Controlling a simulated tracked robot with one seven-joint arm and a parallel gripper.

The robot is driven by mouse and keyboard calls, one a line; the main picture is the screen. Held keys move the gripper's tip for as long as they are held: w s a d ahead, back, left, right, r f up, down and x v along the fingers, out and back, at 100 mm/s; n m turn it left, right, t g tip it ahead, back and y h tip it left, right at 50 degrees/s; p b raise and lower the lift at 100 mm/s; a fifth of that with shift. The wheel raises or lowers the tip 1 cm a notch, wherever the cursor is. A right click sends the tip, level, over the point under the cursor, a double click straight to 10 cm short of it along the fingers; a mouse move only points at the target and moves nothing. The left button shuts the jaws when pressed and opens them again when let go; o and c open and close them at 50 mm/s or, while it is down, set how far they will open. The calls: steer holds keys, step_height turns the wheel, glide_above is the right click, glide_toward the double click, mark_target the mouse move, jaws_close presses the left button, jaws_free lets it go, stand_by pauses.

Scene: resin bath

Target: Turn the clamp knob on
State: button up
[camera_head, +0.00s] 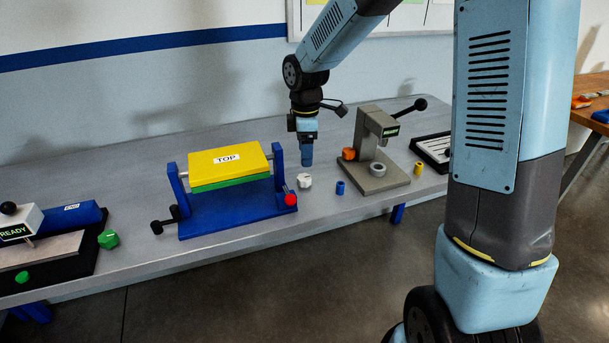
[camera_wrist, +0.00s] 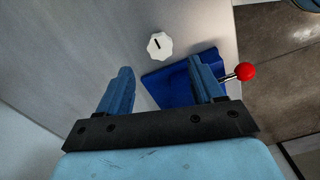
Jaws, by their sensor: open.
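A white scalloped knob (camera_head: 304,181) sits on the grey bench just right of the blue fixture; I take it as the clamp knob, though no label on it is readable. In the wrist view the knob (camera_wrist: 159,45) shows a dark line on its face and lies beyond the fingertips, roughly between them. My gripper (camera_head: 307,157) points down above the knob, apart from it. In the wrist view my gripper (camera_wrist: 160,67) is open with nothing between its fingers.
The blue fixture (camera_head: 235,221) holds a yellow and green block (camera_head: 226,161) marked TOP. Its red ball handle (camera_head: 290,199) is close to the knob. A grey press (camera_head: 374,184) with an orange knob (camera_head: 349,154) and a small blue cylinder (camera_head: 340,188) stand to the right.

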mark_target(305, 177)
step_height(305, 177, down, 9)
steer(key=shift+r, duration=0.2)
stand_by(0.3)
steer(key=c, duration=1)
steer(key=shift+a, duration=0.2)
steer(key=shift+c, duration=0.3)
steer(key=shift+d, duration=0.15)
